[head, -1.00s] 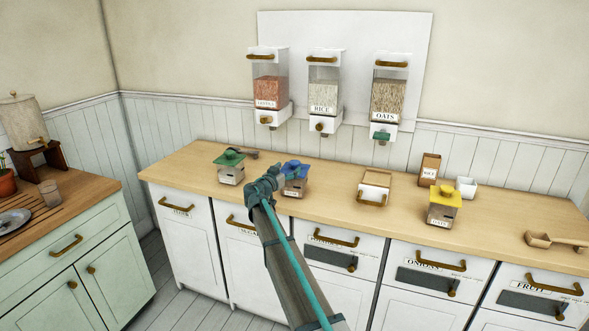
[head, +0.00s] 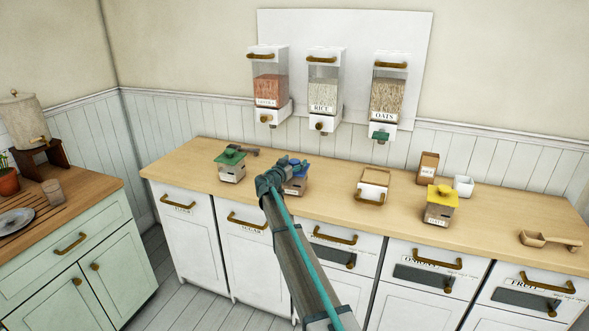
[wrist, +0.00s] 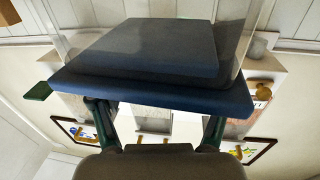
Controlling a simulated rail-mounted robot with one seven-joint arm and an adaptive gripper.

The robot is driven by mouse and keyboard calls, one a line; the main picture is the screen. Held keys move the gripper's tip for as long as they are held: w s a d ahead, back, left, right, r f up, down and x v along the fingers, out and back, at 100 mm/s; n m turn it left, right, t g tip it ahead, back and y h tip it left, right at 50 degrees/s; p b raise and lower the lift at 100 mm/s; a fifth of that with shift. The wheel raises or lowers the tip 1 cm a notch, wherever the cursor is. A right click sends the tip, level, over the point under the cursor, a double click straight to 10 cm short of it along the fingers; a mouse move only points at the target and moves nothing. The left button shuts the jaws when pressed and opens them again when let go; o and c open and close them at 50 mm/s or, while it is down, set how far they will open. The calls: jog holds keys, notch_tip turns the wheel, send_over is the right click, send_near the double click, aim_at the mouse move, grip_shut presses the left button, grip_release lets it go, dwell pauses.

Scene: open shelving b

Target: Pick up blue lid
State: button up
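The blue lid (head: 297,164) sits on a small jar (head: 296,186) on the wooden counter, left of centre in the head view. My gripper (head: 289,163) is right at the lid and partly covers the lid and jar. In the wrist view the lid (wrist: 150,50) fills the upper middle, very close, with clear jar walls around it. My gripper's two fingers (wrist: 158,128) are spread apart just below the lid's edge. Their tips are partly hidden by the lid, and no grasp is visible.
A green-lidded jar (head: 231,162) and dark scoop stand left of the blue one. A small box (head: 372,184), a yellow-lidded jar (head: 440,203), a white cup (head: 463,187) and a wooden scoop (head: 548,240) are to the right. Wall dispensers (head: 323,90) hang behind.

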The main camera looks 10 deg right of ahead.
jog(key=c, duration=1.1)
jog(key=shift+o, duration=0.2)
jog(key=shift+r, duration=0.1)
